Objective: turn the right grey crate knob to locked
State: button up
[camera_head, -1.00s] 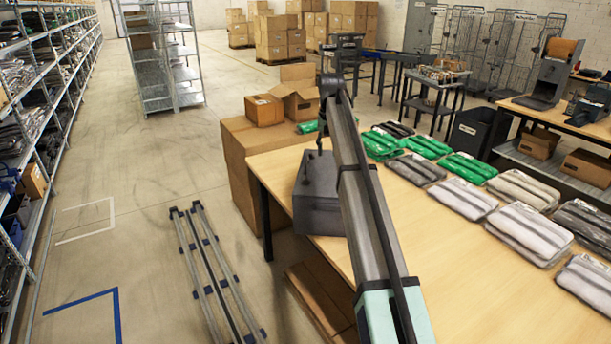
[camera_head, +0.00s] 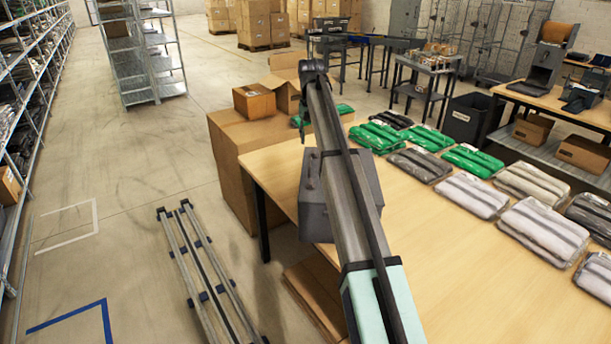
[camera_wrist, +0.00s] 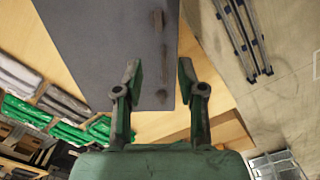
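The grey crate (camera_head: 314,212) stands at the table's left edge in the head view, partly hidden behind my arm. A dark handle shows on its top. In the wrist view the crate's grey face (camera_wrist: 95,35) fills the upper middle. It bears a dark fitting (camera_wrist: 158,20) near the top and a smaller dark one (camera_wrist: 162,94) lower down; I cannot tell which is the right knob or how it is turned. My gripper (camera_wrist: 158,78) is open, its fingers on either side of the crate's lower edge, with nothing held. The gripper is not clear in the head view.
The wooden table (camera_head: 455,270) holds several bagged green, grey and white garments (camera_head: 540,228) on its right. Cardboard boxes (camera_head: 254,101) stand at its far left corner. A rail frame (camera_head: 205,275) lies on the floor to the left. The table's middle is clear.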

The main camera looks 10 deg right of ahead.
aim_at(311, 181)
jog(key=f+p, duration=0.2)
jog(key=f, duration=0.6)
jog(key=f+p, duration=0.3)
jog(key=f, duration=0.6)
jog(key=shift+s+d, duration=0.1)
jog(key=shift+s, duration=0.1)
grip_shut()
